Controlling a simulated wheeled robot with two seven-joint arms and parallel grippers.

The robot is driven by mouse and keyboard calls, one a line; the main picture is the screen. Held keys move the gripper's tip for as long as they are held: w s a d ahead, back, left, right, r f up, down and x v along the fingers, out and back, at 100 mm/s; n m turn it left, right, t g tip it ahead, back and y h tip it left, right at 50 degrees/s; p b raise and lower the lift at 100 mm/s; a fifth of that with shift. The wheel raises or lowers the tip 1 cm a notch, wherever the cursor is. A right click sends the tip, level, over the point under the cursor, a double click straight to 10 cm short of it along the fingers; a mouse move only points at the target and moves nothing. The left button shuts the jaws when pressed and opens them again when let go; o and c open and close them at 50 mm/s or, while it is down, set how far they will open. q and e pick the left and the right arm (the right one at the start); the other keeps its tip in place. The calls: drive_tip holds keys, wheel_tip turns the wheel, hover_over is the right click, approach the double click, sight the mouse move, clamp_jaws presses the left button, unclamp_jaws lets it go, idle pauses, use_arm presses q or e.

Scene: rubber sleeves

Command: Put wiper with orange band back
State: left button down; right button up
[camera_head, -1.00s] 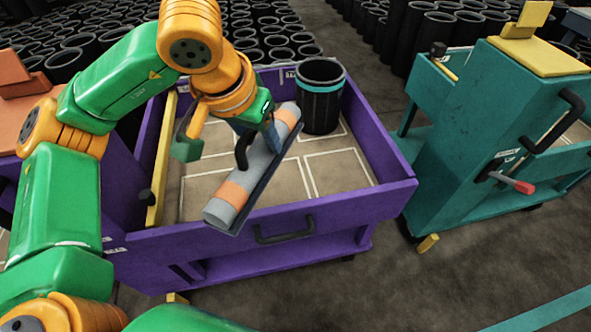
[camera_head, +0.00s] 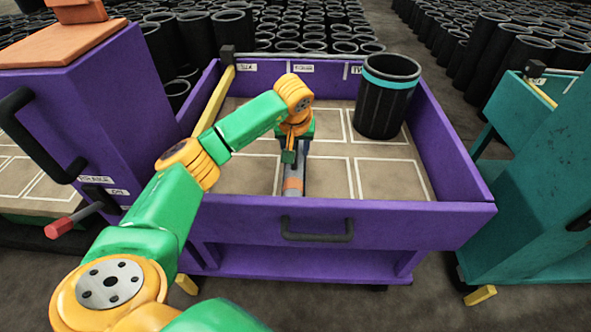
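The grey wiper with an orange band (camera_head: 293,184) is inside the purple cart's tray (camera_head: 245,178), left of centre. It points toward the front wall, which seems to hide its near end. My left gripper (camera_head: 296,150) is over the wiper's far part and covers much of it. The fingers point down. I cannot tell whether they grip the wiper or are apart from it, or whether the wiper rests fully on the tray floor. My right gripper is not in view.
A black bin with a turquoise band (camera_head: 387,97) stands in the tray's back right. White outlines divide the tray floor, with free room on the right. The purple front wall (camera_head: 400,220) has a black handle. A teal cart (camera_head: 545,165) stands at right.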

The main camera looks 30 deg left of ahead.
sight(295, 146)
use_arm(q)
wheel_tip(295, 146, down, 4)
drive_tip(key=shift+f+b, duration=0.1)
drive_tip(key=shift+b, duration=0.4)
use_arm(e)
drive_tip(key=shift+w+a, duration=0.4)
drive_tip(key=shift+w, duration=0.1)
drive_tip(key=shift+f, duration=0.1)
use_arm(q)
drive_tip(key=c, duration=0.8)
unclamp_jaws()
drive_tip(key=o, duration=0.5)
drive_tip(key=shift+c, duration=0.2)
drive_tip(key=p+v, duration=0.3)
drive_tip(key=v, duration=0.9)
drive_tip(key=shift+r, duration=0.2)
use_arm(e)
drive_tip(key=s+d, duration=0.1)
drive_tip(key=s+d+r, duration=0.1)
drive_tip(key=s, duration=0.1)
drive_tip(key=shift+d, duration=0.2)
